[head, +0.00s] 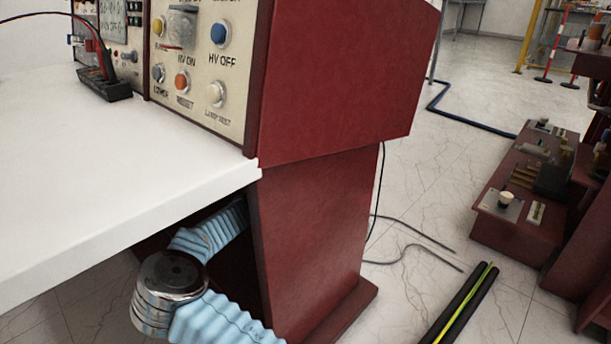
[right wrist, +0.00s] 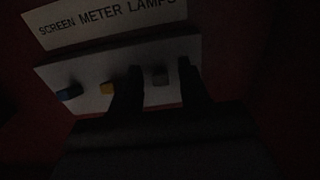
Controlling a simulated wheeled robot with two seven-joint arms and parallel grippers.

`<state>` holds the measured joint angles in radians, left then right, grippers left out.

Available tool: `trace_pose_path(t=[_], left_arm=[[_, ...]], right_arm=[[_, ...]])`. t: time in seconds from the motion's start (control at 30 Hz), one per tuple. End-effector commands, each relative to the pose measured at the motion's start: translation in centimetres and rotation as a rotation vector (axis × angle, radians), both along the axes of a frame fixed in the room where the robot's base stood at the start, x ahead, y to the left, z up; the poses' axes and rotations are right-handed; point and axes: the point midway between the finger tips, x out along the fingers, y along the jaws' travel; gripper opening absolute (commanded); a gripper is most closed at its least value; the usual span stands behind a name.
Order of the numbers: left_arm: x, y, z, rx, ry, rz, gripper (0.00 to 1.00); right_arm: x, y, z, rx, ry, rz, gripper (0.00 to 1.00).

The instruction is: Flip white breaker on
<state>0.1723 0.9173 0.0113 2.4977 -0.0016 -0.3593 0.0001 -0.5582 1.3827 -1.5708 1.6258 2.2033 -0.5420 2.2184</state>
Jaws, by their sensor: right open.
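In the right wrist view, which is very dark, a pale breaker plate (right wrist: 88,83) sits on a dark red surface. A blue breaker (right wrist: 69,92) is at its left and a yellow breaker (right wrist: 107,88) is beside it. A greyish switch, apparently the white breaker (right wrist: 160,76), is further right. My right gripper (right wrist: 161,82) is open, its two dark fingers on either side of the white breaker. I cannot tell whether they touch it or which way it is set. The breakers and my right gripper are not visible in the head view. My left gripper is not in view.
A label (right wrist: 105,18) reading "SCREEN METER LAMPS" is above the breakers. The head view shows a white tabletop (head: 90,165), a dark red console (head: 335,75) with buttons, and a black meter-like box (head: 104,86).

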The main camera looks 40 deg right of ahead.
Motion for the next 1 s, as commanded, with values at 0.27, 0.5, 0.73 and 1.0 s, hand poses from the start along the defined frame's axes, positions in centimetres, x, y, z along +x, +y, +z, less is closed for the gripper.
trace_pose_path(t=[0.27,0.5,0.73,1.0], left_arm=[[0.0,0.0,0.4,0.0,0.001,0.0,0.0],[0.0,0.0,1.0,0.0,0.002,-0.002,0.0],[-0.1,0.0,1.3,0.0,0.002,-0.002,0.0],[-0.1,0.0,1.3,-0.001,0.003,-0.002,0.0]], right_arm=[[-0.2,3.2,0.1,0.002,-0.001,0.005,0.45],[-0.7,9.1,0.1,0.002,-0.001,0.004,0.45],[-1.1,12.9,0.0,0.001,0.0,0.001,0.45],[-1.2,13.8,0.0,0.0,0.0,-0.001,0.45]])
